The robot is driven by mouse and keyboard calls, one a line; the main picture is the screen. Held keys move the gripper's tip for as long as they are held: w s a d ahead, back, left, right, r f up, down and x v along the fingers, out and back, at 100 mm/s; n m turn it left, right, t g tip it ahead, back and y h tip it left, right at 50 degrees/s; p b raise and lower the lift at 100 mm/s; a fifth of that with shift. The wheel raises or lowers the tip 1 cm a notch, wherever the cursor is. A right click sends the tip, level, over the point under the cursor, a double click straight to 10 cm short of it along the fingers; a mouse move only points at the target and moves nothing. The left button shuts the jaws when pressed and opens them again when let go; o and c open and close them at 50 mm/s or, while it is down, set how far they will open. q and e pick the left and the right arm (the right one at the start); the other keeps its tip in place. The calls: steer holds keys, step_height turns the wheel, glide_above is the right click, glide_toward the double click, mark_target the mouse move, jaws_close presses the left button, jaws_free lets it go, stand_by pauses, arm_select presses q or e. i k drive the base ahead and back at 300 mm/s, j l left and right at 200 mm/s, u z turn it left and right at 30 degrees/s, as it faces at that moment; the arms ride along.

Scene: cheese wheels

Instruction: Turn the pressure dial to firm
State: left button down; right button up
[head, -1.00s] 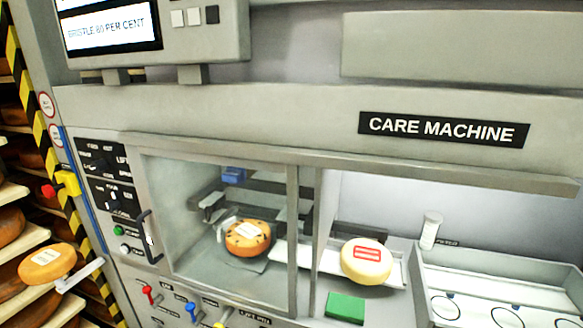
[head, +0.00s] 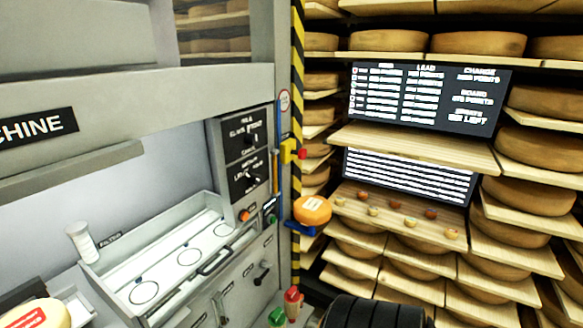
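On the right panel of the care machine, in the head view, an upper black dial plate (head: 240,134) and a lower black dial plate (head: 246,179) each carry a dark knob and small white lettering. The lettering is too small to read surely, so I cannot tell whether either is the pressure dial or how it is set.
An open tray (head: 117,262) with ringed circles sits left of the panel. An orange cheese wheel (head: 312,209) rests on a blue holder beside the striped post (head: 297,90). Cheese shelves and a dark board (head: 428,98) fill the right.

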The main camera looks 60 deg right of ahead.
mark_target(254, 179)
steer(key=z, duration=1.7)
steer(key=l+u, duration=0.45)
